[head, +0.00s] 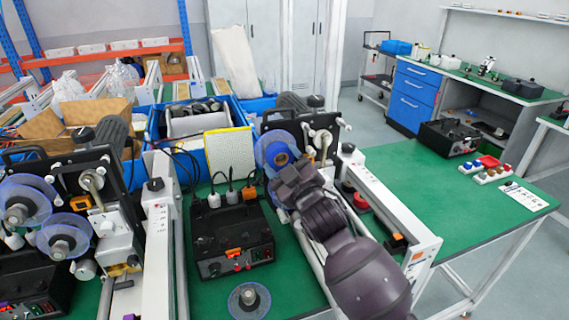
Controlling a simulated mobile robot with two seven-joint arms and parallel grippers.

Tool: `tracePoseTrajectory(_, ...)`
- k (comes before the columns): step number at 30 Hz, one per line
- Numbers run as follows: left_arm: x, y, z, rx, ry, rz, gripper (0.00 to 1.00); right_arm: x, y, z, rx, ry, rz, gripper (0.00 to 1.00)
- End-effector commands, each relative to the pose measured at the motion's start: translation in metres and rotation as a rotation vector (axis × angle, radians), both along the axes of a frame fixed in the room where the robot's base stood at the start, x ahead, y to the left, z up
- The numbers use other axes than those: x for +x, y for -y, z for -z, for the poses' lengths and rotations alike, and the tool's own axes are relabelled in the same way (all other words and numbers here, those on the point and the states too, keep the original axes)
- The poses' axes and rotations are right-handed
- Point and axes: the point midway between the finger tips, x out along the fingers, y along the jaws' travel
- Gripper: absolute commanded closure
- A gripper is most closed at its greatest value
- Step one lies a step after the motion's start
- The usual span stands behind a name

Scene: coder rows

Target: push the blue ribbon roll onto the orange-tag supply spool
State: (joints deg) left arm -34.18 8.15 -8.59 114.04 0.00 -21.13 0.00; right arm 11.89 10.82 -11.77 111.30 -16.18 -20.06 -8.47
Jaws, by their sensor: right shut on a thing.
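My right gripper (284,174) reaches in from the lower right and is shut on the blue ribbon roll (281,157). The roll is a small blue ring with a tan core, held in front of a translucent blue disc (263,148) on the right-hand machine. The gripper hides the roll's lower part and whatever lies behind it. I cannot tell whether the roll is around a spool or only in front of it. No orange tag shows clearly beside that disc; one orange patch (80,202) is on the left-hand machine. My left gripper is not in view.
A black box (232,241) with an orange switch and plugged cables stands left of my arm. A clear reel (249,301) lies in front of it. The right machine's white rail (395,208) runs close along my arm. The green bench (430,185) is largely clear at right.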

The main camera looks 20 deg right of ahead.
Motion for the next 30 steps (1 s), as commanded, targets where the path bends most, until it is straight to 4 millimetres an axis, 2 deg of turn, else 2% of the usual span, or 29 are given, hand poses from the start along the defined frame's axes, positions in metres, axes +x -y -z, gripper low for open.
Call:
tracePoseTrajectory(27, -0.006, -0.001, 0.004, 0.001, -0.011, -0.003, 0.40, 0.012, 0.000, -0.001, 0.000, 0.001, 0.000, 0.59)
tracePoseTrajectory(28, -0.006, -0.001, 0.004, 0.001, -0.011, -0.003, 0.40, 0.012, 0.000, -0.001, 0.000, 0.001, 0.000, 0.35)
tracePoseTrajectory(30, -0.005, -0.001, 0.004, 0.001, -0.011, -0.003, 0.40, 0.012, 0.000, -0.001, 0.000, 0.001, 0.000, 0.24)
